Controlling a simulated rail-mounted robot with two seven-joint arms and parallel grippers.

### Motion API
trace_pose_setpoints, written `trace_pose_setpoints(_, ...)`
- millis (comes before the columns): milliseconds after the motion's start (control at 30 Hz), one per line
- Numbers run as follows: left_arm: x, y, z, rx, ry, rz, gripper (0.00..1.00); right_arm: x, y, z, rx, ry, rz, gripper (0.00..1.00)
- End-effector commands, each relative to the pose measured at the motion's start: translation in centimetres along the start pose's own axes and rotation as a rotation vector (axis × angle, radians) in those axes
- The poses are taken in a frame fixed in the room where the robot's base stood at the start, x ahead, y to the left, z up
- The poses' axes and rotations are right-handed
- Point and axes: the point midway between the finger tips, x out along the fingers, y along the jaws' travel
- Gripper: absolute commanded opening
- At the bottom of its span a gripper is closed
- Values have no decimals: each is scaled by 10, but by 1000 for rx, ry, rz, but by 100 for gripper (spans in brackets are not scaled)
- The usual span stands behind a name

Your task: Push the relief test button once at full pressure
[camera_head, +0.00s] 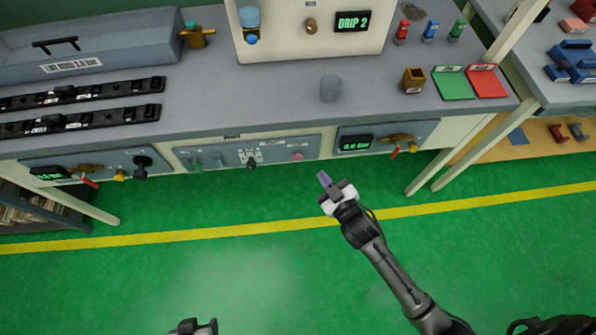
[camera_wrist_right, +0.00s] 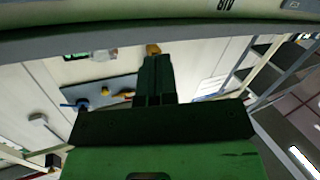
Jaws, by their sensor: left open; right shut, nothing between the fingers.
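Three grey control panels line the bench front; I cannot read which control is the relief test button. The right panel (camera_head: 372,147) has a green display, a brass valve with a red handle (camera_head: 395,152) and a yellow knob (camera_head: 413,148). The middle panel (camera_head: 225,154) has green switches, a dark knob and a pink button (camera_head: 297,156). My right gripper (camera_head: 324,179) is shut and empty, in front of the bench and apart from it. Its shut fingers show in the right wrist view (camera_wrist_right: 156,75). My left gripper (camera_head: 193,326) is open at the bottom edge, mostly cut off.
The left panel (camera_head: 100,168) has a display, valve and knobs. On the bench are a grey cylinder (camera_head: 330,88), a brass cup (camera_head: 413,80), green (camera_head: 453,84) and red (camera_head: 487,81) mats, and black rails. A bench leg (camera_head: 430,172) stands right. The green floor in front is clear.

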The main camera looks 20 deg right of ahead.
Motion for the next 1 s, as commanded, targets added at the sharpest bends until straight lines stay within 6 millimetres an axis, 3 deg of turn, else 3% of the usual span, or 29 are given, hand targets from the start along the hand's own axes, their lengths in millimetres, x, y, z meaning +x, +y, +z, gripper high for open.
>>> trace_pose_setpoints(33,36,1,12,1,0,-1,60,10,-13,32,-14,47,-10,0)
trace_pose_setpoints(100,59,2,19,2,0,-1,60,19,-22,48,-34,116,-27,0)
trace_pose_setpoints(400,137,6,44,-1,-1,1,60,45,-60,102,-101,365,-112,0)
trace_pose_setpoints(633,166,9,52,-9,1,7,60,52,-76,122,-129,468,-160,0)
trace_pose_setpoints(1000,171,10,54,-11,1,8,60,53,-81,126,-137,502,-179,0)
